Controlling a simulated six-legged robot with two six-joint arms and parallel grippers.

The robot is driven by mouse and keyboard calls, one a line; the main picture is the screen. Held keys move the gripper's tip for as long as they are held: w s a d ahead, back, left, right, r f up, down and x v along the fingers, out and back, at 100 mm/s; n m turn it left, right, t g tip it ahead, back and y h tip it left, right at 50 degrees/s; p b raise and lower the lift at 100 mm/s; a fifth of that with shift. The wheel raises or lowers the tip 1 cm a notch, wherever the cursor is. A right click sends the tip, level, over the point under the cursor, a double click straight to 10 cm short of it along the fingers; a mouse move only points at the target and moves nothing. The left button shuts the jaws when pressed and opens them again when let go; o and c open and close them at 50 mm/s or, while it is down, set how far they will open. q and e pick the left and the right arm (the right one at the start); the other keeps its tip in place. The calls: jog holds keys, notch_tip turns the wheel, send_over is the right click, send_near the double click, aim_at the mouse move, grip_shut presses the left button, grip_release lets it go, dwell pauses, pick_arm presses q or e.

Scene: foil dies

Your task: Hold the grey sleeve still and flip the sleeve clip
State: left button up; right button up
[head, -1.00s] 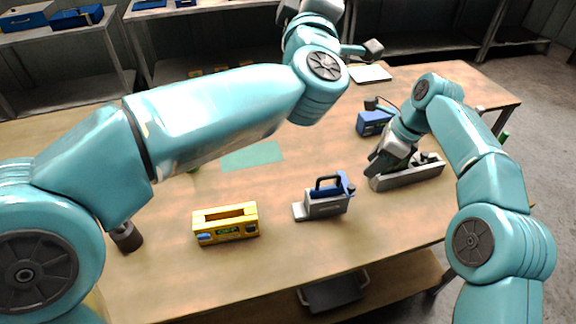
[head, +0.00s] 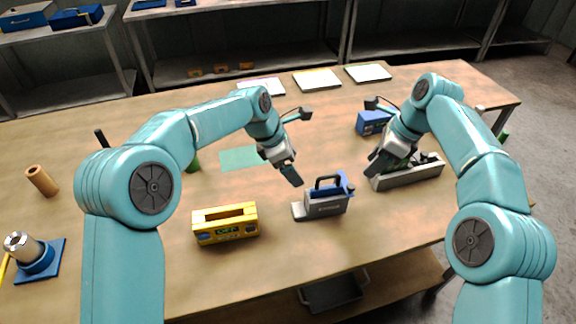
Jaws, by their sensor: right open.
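A grey block-shaped piece (head: 326,207) with a dark and blue handle on top and a blue part at its right end stands mid-table. I cannot tell for sure whether it is the grey sleeve, or which part is the clip. My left gripper (head: 291,175) hangs above the table, up and left of this piece and apart from it. Its jaw gap is too small to make out. My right gripper (head: 378,164) is open by the left end of a long grey tray (head: 407,178), to the right of the grey piece. It partly hides the tray's contents.
A yellow box (head: 225,222) sits left of the grey piece. A blue box (head: 372,122) stands behind my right gripper. A silver cylinder (head: 18,243) on a blue base and a brown tube (head: 42,181) stand at far left. A green mat (head: 236,159) lies flat.

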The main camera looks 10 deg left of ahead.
aim_at(307, 196)
pick_arm(q)
jog(key=shift+g, duration=0.3)
jog(key=x, duration=1.1)
jog(key=a+x, duration=0.1)
jog(key=x, duration=0.4)
jog(key=shift+s+d+f, duration=0.1)
jog(key=shift+s+f, duration=0.15)
jog(key=shift+f, duration=0.4)
